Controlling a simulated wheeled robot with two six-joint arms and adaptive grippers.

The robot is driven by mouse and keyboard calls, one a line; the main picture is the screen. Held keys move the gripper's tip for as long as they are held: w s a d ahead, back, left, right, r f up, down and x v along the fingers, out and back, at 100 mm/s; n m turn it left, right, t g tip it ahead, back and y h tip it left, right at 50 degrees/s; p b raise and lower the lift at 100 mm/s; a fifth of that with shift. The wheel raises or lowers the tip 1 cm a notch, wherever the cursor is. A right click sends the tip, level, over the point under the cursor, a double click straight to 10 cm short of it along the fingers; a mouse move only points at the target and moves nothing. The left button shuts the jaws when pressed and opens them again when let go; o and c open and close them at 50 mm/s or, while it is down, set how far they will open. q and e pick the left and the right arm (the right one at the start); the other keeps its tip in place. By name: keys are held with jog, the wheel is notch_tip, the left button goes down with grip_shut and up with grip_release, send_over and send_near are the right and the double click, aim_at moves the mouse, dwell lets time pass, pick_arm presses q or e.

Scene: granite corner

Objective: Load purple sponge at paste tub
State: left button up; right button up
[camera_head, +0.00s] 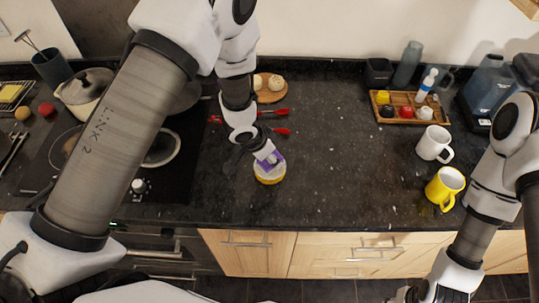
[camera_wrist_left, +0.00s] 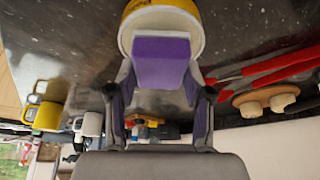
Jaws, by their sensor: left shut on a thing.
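The purple sponge (camera_head: 276,158) is held between the fingers of my left gripper (camera_head: 268,156). The sponge (camera_wrist_left: 162,62) also shows in the left wrist view, with a pale grey-white edge at its far end. The paste tub (camera_head: 269,178) is a round yellow tub with a pale top, standing on the dark counter right at the sponge. In the left wrist view the tub (camera_wrist_left: 160,6) is beyond the sponge, which overlaps its pale face; I cannot tell whether they touch. My right gripper (camera_head: 418,293) is partly cut off at the bottom edge, and its fingers are unclear.
Red-handled tools (camera_head: 273,112) and a round wooden board (camera_head: 268,95) lie behind the tub. The stove (camera_head: 120,150) is to the left. A white mug (camera_head: 433,143), a yellow mug (camera_head: 444,186) and a wooden tray (camera_head: 410,119) stand right. The middle counter is clear.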

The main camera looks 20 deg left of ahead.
pick_arm(q)
jog(key=shift+s+r, duration=0.1)
jog(key=shift+s, duration=0.05)
jog(key=shift+w+f, duration=0.2)
jog(key=shift+w, duration=0.15)
jog(key=shift+s, duration=0.25)
jog(key=shift+w+f, duration=0.15)
jog(key=shift+f, duration=0.15)
jog(key=shift+f+b, duration=0.15)
jog(key=shift+b, duration=0.25)
dwell(1.0)
